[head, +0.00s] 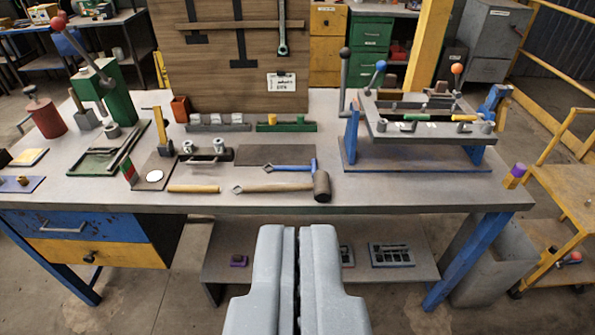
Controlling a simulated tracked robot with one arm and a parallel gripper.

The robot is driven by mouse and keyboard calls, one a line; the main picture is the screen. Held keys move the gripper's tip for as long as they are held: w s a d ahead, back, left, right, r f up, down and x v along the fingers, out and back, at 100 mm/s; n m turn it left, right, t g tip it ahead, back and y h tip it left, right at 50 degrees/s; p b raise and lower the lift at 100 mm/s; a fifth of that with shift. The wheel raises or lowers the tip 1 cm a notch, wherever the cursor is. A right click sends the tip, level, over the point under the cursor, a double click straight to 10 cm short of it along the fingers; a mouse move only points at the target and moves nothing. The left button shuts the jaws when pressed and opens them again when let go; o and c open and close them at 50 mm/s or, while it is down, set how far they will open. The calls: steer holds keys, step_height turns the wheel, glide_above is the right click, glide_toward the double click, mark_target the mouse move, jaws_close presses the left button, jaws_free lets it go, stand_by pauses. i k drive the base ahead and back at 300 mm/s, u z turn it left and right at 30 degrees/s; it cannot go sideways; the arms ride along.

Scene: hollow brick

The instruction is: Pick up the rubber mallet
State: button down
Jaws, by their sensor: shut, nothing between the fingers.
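The rubber mallet (322,186) lies near the front edge of the grey workbench (400,192). It has a dark cylindrical head at the right and a light wooden handle pointing left. A blue-handled tool (290,168) lies just behind it, with its tip close to the mallet's head. My gripper (299,230) is at the bottom centre, in front of the bench edge, with its two grey fingers together and nothing between them. It appears apart from the mallet, which is farther off.
A wooden handle (194,188) lies left of the mallet. A raised fixture with blue legs (420,125) stands at the right of the bench. A green lever press (112,90) stands at the left. A lower shelf (225,262) is under the bench, and a yellow cart (565,185) stands at the right.

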mark_target(321, 185)
steer(key=u, duration=0.1)
steer(key=k, duration=0.4)
steer(key=z, duration=0.6)
steer(key=i, duration=1.85)
steer(key=u, duration=0.55)
